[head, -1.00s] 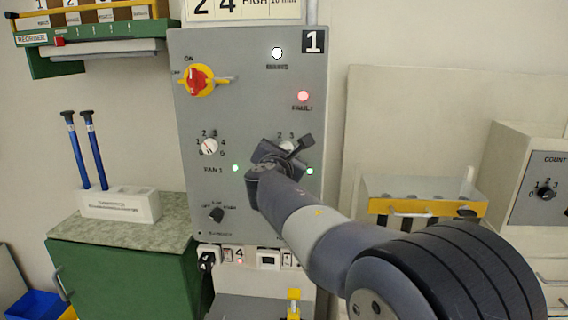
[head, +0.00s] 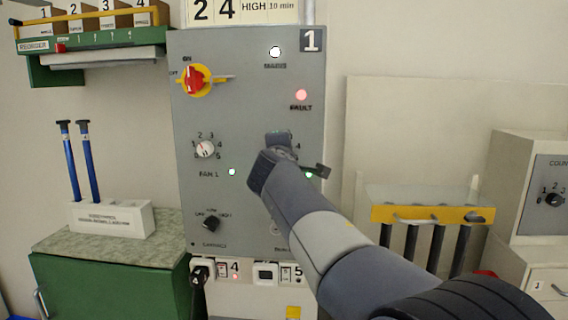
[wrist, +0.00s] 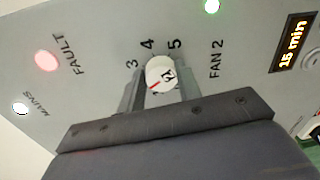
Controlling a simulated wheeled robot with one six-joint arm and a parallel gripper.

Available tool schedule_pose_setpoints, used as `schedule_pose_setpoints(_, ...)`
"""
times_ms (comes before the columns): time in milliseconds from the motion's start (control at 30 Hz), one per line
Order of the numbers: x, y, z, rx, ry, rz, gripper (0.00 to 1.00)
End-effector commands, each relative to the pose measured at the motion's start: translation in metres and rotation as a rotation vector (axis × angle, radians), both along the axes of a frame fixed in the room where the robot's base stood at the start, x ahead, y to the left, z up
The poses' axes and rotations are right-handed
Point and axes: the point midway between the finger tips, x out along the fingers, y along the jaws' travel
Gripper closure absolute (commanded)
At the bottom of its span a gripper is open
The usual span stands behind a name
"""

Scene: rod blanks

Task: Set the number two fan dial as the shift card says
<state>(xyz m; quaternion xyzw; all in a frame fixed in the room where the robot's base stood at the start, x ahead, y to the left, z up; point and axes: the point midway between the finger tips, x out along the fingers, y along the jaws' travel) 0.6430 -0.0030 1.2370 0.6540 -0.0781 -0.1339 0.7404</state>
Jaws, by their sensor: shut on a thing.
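The number two fan dial, a round white knob with a red mark (wrist: 161,73), is in the middle of the wrist view beside the label FAN 2. The numerals 3, 4 and 5 show around it; the red line lies toward the lower left of its face, and I cannot tell which number it meets. My gripper (wrist: 161,88) is shut on this dial, one finger on each side. In the head view my gripper (head: 279,143) hides the dial. A card (head: 242,10) above the panel reads 2, 4, HIGH, 10 min.
The grey panel (head: 250,60) carries the FAN 1 dial (head: 204,149), a red-and-yellow switch (head: 196,79), a lit red fault lamp (head: 301,95) and a black knob (head: 211,223). A display (wrist: 293,42) reads 15 min. A yellow-fronted rack (head: 425,214) stands right of my arm.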

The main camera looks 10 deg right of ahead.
Motion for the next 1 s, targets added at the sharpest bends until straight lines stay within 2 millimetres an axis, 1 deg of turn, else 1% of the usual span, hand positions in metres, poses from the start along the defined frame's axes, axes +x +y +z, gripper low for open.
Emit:
schedule_pose_setpoints(33, -0.0002, -0.0006, -0.0052, 0.044, -0.015, -0.002, 0.90)
schedule_pose_setpoints(1000, 0.0003, -0.0005, -0.0105, 0.920, -0.297, -0.002, 0.90)
